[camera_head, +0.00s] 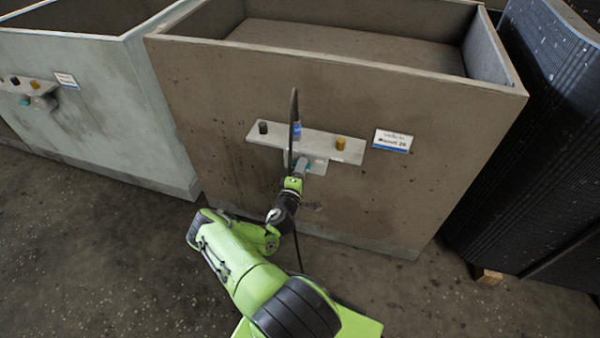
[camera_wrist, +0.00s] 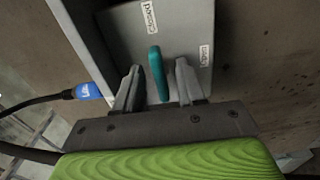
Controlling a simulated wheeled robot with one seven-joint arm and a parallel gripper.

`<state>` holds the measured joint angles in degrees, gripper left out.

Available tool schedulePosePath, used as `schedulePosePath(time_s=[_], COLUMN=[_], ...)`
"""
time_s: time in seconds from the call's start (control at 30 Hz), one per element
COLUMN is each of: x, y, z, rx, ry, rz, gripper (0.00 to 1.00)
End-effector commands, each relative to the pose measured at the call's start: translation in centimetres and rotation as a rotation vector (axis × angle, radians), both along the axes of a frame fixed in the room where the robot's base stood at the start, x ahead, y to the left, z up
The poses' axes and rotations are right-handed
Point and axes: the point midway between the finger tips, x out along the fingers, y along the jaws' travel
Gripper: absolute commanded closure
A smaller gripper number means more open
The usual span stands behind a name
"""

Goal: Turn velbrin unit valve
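The valve shows in the wrist view as a teal handle (camera_wrist: 158,72) on a grey plate (camera_wrist: 180,22) that carries two small white labels. My gripper (camera_wrist: 160,75) has its two grey fingers on either side of the handle. The fingers are apart, with a clear gap on the right and a narrower one on the left; I cannot tell whether the left finger touches. In the head view my gripper (camera_head: 301,168) is at the bracket (camera_head: 318,143) on the brown housing's front wall, and it mostly hides the valve. A white label (camera_head: 393,141) is to the right; its words are barely readable.
A black cable with a blue connector (camera_wrist: 88,91) runs close to the left finger; it also rises past the bracket in the head view (camera_head: 296,130). A black knob (camera_head: 263,127) and a yellow knob (camera_head: 340,144) are on the bracket. A similar pale green unit (camera_head: 110,100) stands left.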

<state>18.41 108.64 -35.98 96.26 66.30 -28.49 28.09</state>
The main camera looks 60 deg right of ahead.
Motion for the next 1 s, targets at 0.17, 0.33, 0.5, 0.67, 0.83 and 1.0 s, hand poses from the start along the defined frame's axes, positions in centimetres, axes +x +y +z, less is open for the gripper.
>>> schedulePosePath(time_s=[0.17, 0.33, 0.5, 0.67, 0.83, 1.0], x=[-0.3, -1.1, -1.8, -2.2, -2.5, -2.4], y=[2.7, 7.6, 12.2, 14.8, 15.6, 15.5], z=[0.2, 0.3, 0.3, 0.1, 0.0, 0.0], rx=[0.003, 0.003, 0.003, 0.001, 0.000, 0.001], ry=[0.008, 0.010, 0.005, 0.002, 0.000, 0.000], rz=[0.004, 0.005, 0.006, 0.004, 0.001, 0.000], gripper=[0.61, 0.61, 0.61, 0.61, 0.61, 0.61])
